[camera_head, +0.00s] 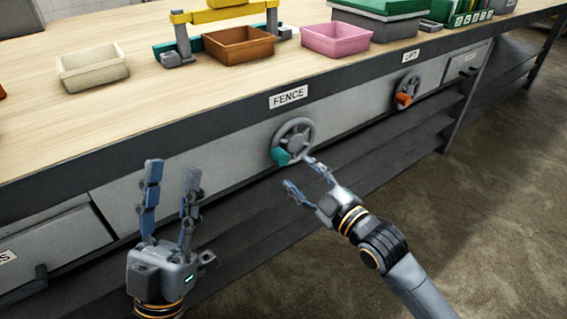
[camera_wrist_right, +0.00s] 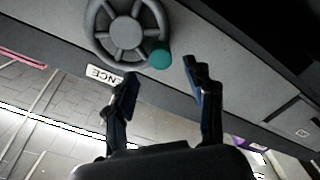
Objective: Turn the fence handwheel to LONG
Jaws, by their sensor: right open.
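The fence handwheel (camera_head: 294,137) is a grey spoked wheel on the bench's front panel, below the FENCE label (camera_head: 288,97). Its teal knob (camera_head: 281,157) sits at the wheel's lower left in the head view. The wheel (camera_wrist_right: 127,31) and the knob (camera_wrist_right: 159,55) also show in the right wrist view. My right gripper (camera_head: 304,174) is open, just below and right of the wheel, its fingers pointing toward the knob with nothing between them. My left gripper (camera_head: 173,170) is open and empty, upright in front of the panel to the left. No LONG marking is legible.
A second handwheel with an orange knob (camera_head: 403,99) is at the right under the LIFT label (camera_head: 411,55). Cream (camera_head: 92,70), brown (camera_head: 238,46) and pink (camera_head: 336,40) bins stand on the bench top. A drawer (camera_head: 62,245) is at lower left. Open floor lies at right.

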